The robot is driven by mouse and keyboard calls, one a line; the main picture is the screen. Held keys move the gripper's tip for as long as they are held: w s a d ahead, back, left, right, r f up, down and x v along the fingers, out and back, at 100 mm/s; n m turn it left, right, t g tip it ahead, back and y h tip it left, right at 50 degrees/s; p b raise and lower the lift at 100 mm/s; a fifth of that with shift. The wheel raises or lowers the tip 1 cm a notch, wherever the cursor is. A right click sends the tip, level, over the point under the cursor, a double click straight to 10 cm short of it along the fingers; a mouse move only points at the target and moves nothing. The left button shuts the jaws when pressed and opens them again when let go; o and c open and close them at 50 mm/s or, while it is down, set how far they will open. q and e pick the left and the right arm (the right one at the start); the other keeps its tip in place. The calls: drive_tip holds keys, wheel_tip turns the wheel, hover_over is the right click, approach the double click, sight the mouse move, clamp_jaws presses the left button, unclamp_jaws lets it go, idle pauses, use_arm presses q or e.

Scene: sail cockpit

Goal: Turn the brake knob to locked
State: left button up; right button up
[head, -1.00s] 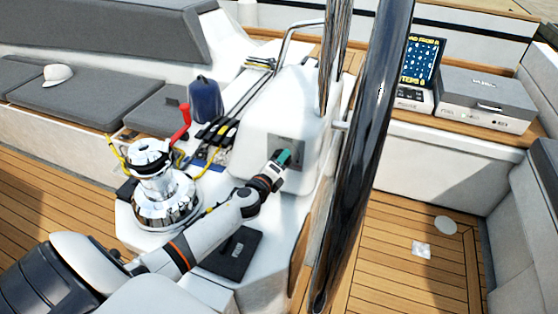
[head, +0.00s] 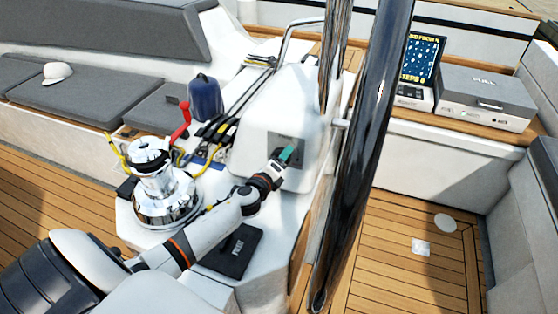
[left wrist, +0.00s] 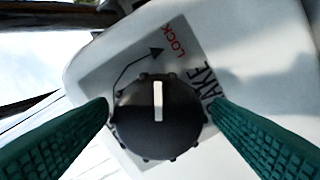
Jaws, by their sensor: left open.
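The brake knob (left wrist: 158,122) is a black ribbed dial with a white pointer line, in the middle of the left wrist view. Its pointer stands nearly upright in that view. A grey label plate (left wrist: 120,75) behind it carries a curved arrow, red "LOCK" lettering and part of a black word ending in "AKE". My left gripper (left wrist: 160,112) is open, with a green finger on each side of the knob; I cannot tell whether they touch it. In the head view my left gripper (head: 285,156) is at the plate (head: 291,163) on the white pedestal, hiding the knob. My right gripper is not in view.
The steering wheel rim (head: 365,150) rises close on the right of the pedestal (head: 265,120). A dark book-like item (head: 232,250) lies below my forearm.

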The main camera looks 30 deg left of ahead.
use_arm(q)
drive_tip(key=s+d+r+b, duration=0.1)
drive_tip(key=s+d, duration=0.1)
drive_tip(key=s, duration=0.9)
drive_tip(key=shift+s+r+b, duration=0.25)
drive_tip(key=shift+s+b, duration=0.05)
drive_tip(key=shift+s, duration=0.1)
